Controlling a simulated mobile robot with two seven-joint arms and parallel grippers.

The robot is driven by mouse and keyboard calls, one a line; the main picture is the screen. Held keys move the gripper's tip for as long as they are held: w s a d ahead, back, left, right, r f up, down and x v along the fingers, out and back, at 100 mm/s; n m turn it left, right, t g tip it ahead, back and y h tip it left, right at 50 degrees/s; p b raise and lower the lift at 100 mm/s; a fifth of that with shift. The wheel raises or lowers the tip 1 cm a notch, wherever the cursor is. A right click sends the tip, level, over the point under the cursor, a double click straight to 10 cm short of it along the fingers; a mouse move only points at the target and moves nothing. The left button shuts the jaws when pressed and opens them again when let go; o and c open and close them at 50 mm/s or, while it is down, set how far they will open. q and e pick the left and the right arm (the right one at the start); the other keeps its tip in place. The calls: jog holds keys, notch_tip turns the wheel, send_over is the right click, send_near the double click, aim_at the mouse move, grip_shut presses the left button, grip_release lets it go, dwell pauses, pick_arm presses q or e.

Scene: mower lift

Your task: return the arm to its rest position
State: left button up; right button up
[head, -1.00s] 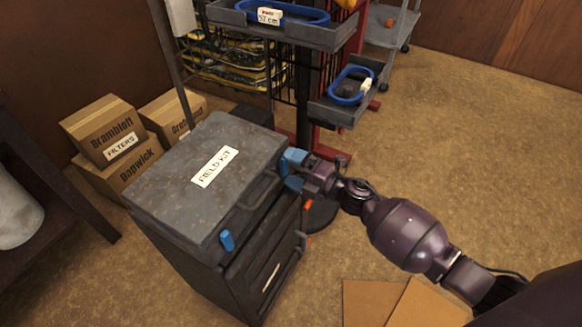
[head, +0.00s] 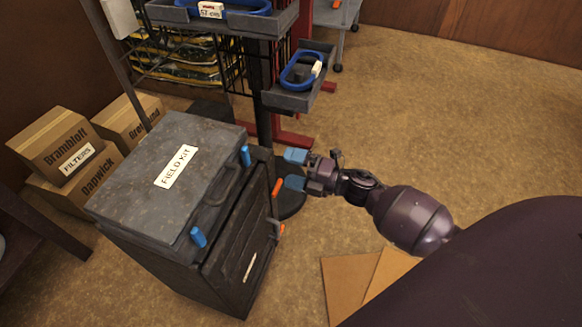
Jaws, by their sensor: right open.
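My right gripper (head: 293,170) is open and empty, with blue fingertips pointing left. It is to the right of the dark field kit case (head: 150,202), with a gap between them. The case lies closed on a dark cabinet (head: 222,277). Two blue latches show on its front side, one near the far corner (head: 245,156) and one near the close corner (head: 198,237). My right arm (head: 410,217) reaches in from the lower right. My left gripper is not in view.
A stand with a tray (head: 292,100) holding a blue loop (head: 301,72) is behind the gripper. Cardboard boxes (head: 60,140) stand at the left. A flattened cardboard piece (head: 348,285) lies on the floor below the arm. The floor at the right is clear.

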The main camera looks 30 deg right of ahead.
pick_arm(q)
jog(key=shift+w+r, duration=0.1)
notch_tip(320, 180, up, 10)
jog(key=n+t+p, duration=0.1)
jog(key=p, duration=1.1)
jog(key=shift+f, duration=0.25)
pick_arm(e)
jog(key=s+r+m+g+h, duration=0.1)
jog(key=s+m+h, duration=0.4)
jog(key=s+m, duration=0.7)
jog(key=s+r+m+g+h, duration=0.2)
jog(key=s+m+h, duration=0.4)
jog(key=s+m, duration=0.6)
jog(key=s, duration=0.5)
jog(key=shift+d+r+m, duration=0.2)
jog(key=shift+r+m, duration=0.1)
jog(key=shift+r, duration=0.1)
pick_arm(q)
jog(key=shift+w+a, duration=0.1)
pick_arm(e)
jog(key=shift+s, duration=0.1)
